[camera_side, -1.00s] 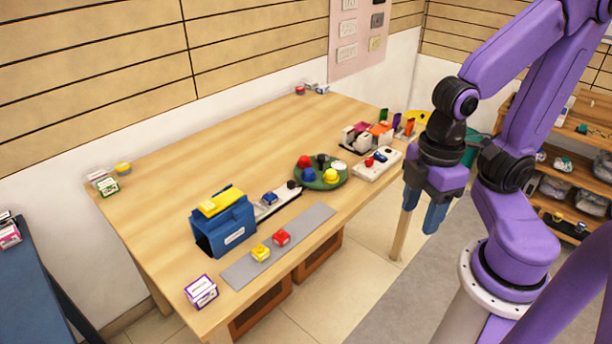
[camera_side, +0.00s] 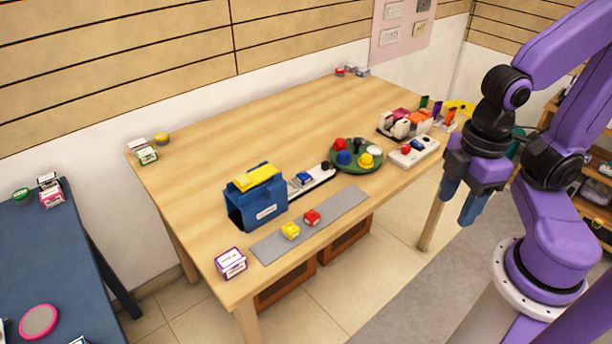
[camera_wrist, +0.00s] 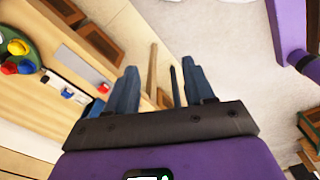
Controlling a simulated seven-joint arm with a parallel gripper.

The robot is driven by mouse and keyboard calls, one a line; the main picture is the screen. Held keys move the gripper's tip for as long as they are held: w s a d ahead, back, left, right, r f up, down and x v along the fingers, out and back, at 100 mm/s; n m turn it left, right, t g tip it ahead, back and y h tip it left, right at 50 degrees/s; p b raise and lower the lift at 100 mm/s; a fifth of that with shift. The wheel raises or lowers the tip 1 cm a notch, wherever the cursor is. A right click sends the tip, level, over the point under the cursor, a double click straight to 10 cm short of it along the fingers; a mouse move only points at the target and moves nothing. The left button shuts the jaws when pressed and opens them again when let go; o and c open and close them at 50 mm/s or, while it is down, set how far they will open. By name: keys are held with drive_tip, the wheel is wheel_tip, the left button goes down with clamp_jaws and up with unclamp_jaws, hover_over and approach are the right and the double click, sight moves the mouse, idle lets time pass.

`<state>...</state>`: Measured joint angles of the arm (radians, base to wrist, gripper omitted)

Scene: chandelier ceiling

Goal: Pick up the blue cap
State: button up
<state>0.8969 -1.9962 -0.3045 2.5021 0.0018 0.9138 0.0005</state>
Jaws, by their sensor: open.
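A round green tray (camera_side: 357,169) near the table's right part holds several coloured caps, among them a round blue cap (camera_side: 344,158) between a red and a yellow one. The tray's blue cap also shows at the left edge of the wrist view (camera_wrist: 9,68). A second small blue piece (camera_side: 304,177) sits on a white strip left of the tray; I cannot tell whether it is a cap. My gripper (camera_side: 461,202) is open and empty, pointing down off the table's right side, apart from the caps. Its two blue fingers (camera_wrist: 160,68) are spread in the wrist view.
A blue box with a yellow top (camera_side: 257,205) stands left of the tray. A grey strip (camera_side: 330,213) bears a yellow and a red block. A white block with buttons (camera_side: 413,150) and a coloured holder (camera_side: 404,124) lie on the tray's right. The table's back middle (camera_side: 250,125) is clear.

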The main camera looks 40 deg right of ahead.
idle(0.3)
drive_tip(key=shift+o, duration=1.1)
